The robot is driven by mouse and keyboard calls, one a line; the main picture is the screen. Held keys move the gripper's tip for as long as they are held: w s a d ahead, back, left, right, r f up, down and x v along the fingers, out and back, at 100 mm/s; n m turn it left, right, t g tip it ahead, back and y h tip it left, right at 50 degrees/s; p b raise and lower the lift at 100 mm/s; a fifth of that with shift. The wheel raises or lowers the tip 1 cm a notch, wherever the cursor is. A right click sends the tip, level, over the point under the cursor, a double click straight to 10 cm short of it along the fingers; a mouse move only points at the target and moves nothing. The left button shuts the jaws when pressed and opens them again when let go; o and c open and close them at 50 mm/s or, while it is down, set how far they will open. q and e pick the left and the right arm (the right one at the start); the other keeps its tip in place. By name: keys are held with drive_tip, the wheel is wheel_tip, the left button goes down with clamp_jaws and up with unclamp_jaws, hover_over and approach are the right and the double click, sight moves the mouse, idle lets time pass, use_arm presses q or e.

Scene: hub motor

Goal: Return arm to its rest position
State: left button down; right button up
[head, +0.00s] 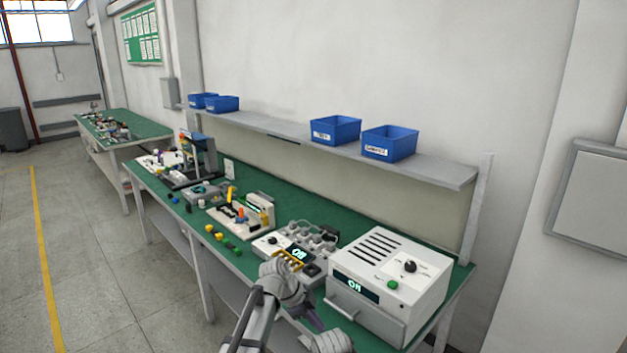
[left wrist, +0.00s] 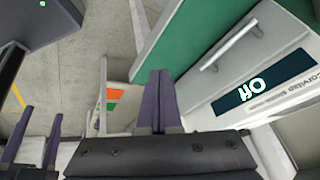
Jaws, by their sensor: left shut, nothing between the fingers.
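My left gripper (head: 309,319) is in front of the bench at the lower middle of the head view, partly hidden by my arm's links. In the left wrist view its two dark purple fingers (left wrist: 155,88) are together with nothing between them. They are apart from the white box-shaped unit (head: 390,282), whose handle and lit display also show in the left wrist view (left wrist: 235,75). My right gripper (left wrist: 34,143) shows at the left edge of the left wrist view, its fingers apart and nothing seen between them. It does not show in the head view.
The green-topped bench (head: 270,228) carries a smaller unit with a lit display (head: 275,243), fixtures and small coloured parts. A shelf (head: 440,172) above it holds blue bins (head: 390,143). The floor (head: 105,270) at the left is clear.

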use_arm(q)
drive_tip(key=s+a+f+n+y, duration=0.3)
drive_tip(key=s+a+n+y, duration=0.3)
drive_tip(key=s+a+n, duration=1.3)
drive_tip(key=s+d+m+g+y, duration=0.1)
drive_tip(key=s+d, duration=0.3)
drive_tip(key=d, duration=0.7)
drive_tip(key=shift+s+r+m, duration=0.2)
drive_tip(key=shift+s+m, duration=0.2)
drive_tip(key=shift+m, duration=0.3)
drive_tip(key=shift+d, duration=0.1)
use_arm(e)
drive_tip(key=shift+o, duration=0.2)
